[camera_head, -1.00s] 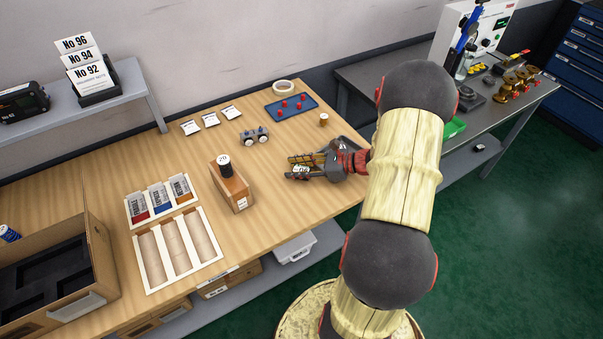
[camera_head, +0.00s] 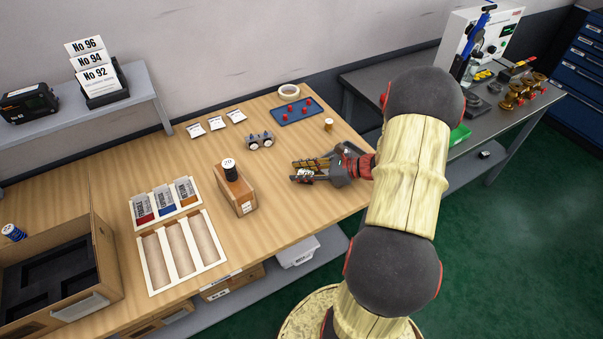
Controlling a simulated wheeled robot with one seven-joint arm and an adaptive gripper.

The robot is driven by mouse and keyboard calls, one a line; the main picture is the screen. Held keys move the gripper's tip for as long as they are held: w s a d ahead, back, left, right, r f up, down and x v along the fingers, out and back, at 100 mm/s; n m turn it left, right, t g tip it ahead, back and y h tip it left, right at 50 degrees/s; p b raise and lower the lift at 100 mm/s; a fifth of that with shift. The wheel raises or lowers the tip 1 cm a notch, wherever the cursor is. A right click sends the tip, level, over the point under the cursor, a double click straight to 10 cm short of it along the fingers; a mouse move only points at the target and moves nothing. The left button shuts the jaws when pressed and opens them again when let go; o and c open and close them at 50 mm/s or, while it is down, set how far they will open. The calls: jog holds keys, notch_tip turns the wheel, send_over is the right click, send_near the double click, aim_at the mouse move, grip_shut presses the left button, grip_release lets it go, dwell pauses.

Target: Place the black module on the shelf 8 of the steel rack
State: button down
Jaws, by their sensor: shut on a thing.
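My gripper (camera_head: 304,170) hovers over or rests near the right part of the wooden bench; its height above the top is hard to judge. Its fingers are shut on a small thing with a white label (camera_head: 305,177). The fingers hide most of it, so I cannot tell whether it is the black module. No steel rack with numbered shelves can be made out in this view. A black device with a label (camera_head: 28,103) sits on the grey raised shelf (camera_head: 85,118) at upper left.
A wooden block with a black cylinder (camera_head: 231,171) stands left of my gripper. A small wheeled part (camera_head: 260,141), a blue tray (camera_head: 294,112) and a tape roll (camera_head: 289,89) lie behind. A cardboard box (camera_head: 108,265) is at left. The grey bench (camera_head: 365,82) stands at right.

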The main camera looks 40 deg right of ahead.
aim_at(302, 173)
jog(key=r, duration=0.1)
jog(key=r+p, duration=0.2)
jog(key=r, duration=0.1)
jog(key=shift+s+d, duration=0.1)
jog(key=shift+s, duration=0.25)
jog(key=s+r+p, duration=0.5)
jog(key=s+r, duration=0.3)
jog(key=s, duration=0.5)
jog(key=shift+s+d+r, duration=0.2)
jog(key=shift+r, duration=0.05)
